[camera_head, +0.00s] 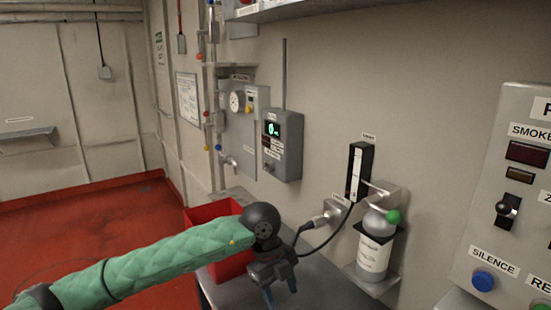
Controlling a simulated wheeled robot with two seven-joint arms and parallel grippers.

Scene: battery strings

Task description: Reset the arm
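My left arm, in a green padded sleeve, comes in from the lower left and reaches across the picture. Its black wrist ends in my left gripper (280,292), which points down over the grey bench (325,292). Its two blue fingers are apart, with nothing visible between them; the tips are near the bottom edge of the picture. My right arm and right gripper are not in view.
A red bin (205,215) stands behind my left wrist. A plugged black cable (322,243), a white bottle (374,258) with a green knob and a grey meter box (282,145) are along the wall. A control panel (505,200) is at right. Red floor (90,235) is open at left.

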